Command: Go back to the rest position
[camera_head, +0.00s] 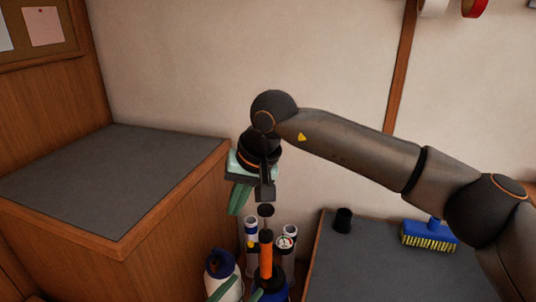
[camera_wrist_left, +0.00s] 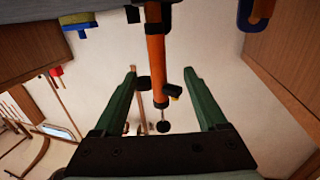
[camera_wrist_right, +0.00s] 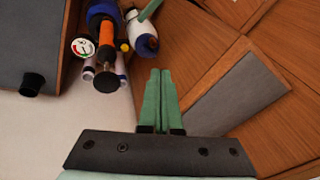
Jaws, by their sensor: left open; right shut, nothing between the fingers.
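My right gripper (camera_head: 238,198) hangs from the arm that comes in from the right. In the right wrist view its green fingers (camera_wrist_right: 160,74) are together with nothing between them. My left gripper (camera_head: 240,291) is low at the bottom edge of the head view, only partly visible. In the left wrist view its green fingers (camera_wrist_left: 160,72) are spread apart. An orange upright tube with a black knob (camera_head: 266,257) stands by the left gripper, and the orange tube (camera_wrist_left: 156,60) shows between the spread fingers in the left wrist view. I cannot tell how near it is.
A white bottle with a blue cap (camera_head: 223,265) and a round gauge (camera_head: 285,242) are beside the orange tube. A grey-topped wooden cabinet (camera_head: 110,180) is at left. A grey surface at right holds a black cup (camera_head: 343,220) and a blue brush (camera_head: 430,236).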

